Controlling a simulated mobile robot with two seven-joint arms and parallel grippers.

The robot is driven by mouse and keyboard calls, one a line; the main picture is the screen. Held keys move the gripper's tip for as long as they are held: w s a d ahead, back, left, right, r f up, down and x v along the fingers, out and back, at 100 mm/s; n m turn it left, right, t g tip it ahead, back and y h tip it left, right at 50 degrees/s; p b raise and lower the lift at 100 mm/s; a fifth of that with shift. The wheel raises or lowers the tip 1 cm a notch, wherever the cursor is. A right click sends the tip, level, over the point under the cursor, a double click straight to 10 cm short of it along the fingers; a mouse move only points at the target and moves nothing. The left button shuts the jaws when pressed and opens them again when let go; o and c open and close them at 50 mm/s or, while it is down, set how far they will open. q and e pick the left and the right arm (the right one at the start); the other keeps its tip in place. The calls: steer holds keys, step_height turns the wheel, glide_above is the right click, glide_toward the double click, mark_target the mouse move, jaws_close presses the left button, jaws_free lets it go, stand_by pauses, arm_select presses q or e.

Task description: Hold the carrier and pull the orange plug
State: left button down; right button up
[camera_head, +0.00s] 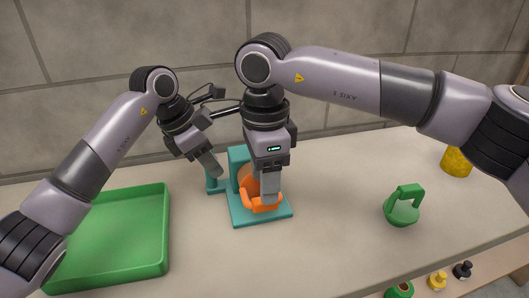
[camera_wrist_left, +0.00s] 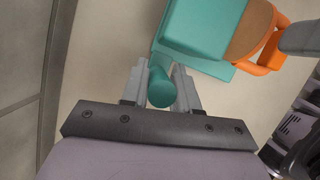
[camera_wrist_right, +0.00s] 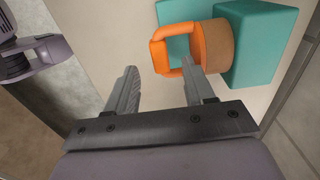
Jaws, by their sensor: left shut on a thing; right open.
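The teal carrier (camera_head: 236,215) stands on the table, with a flat base, an upright block and a small post at its left. My left gripper (camera_head: 211,172) is shut on the teal post (camera_wrist_left: 161,90), which shows between its fingers in the left wrist view. The orange plug (camera_head: 262,206) has a loop handle and sits at a tan round part on the block's face. My right gripper (camera_head: 267,197) is open at the loop. In the right wrist view the handle bar (camera_wrist_right: 159,57) lies just ahead, between the two fingertips, with one finger seemingly within the loop.
A green tray (camera_head: 120,270) lies at the left. A green handled object (camera_head: 402,211) and a yellow cylinder (camera_head: 456,162) stand at the right. Small bottles (camera_head: 437,281) sit lower, beyond the front edge. A block wall closes the back.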

mark_target(250, 188)
steer(key=shift+f, duration=2.8)
jaws_close()
